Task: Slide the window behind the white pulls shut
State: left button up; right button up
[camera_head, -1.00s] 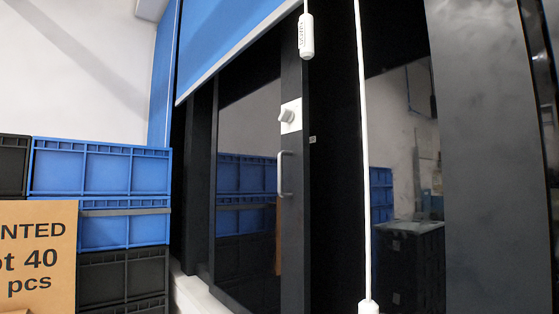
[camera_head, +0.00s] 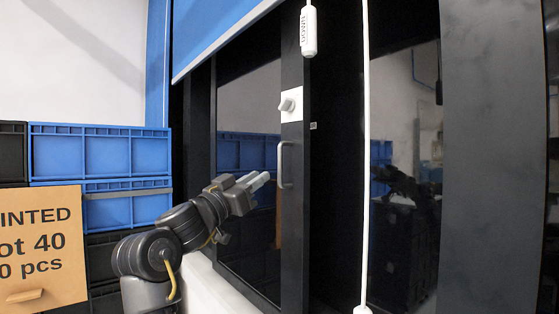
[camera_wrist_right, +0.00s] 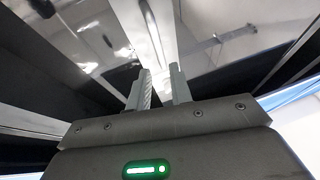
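The black-framed window has a vertical stile (camera_head: 293,215) with a grey bar handle (camera_head: 282,165) and a white latch with a knob (camera_head: 291,105). Dark glass (camera_head: 250,95) lies left of the stile, and a black gap and another pane (camera_head: 405,240) lie to its right. Two white pulls hang in front: a short upper one (camera_head: 309,30) and a long cord ending in a lower one (camera_head: 363,309). My right gripper (camera_head: 264,180) is just left of the handle in the picture; contact is not visible. In the right wrist view its fingers (camera_wrist_right: 160,75) stand apart, apparently empty. My left gripper is out of view.
Blue and black crates (camera_head: 98,155) and a cardboard box (camera_head: 45,245) stand at the left. A blue blind (camera_head: 215,40) hangs over the window's upper part. A white sill (camera_head: 215,285) runs below. A wide dark grey panel (camera_head: 490,160) is at the right.

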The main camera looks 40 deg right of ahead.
aim_at(280, 181)
jog(key=p+x, duration=0.4)
jog(key=x, duration=0.5)
jog(key=shift+d+r, duration=0.1)
jog(key=shift+d, duration=0.2)
grip_shut()
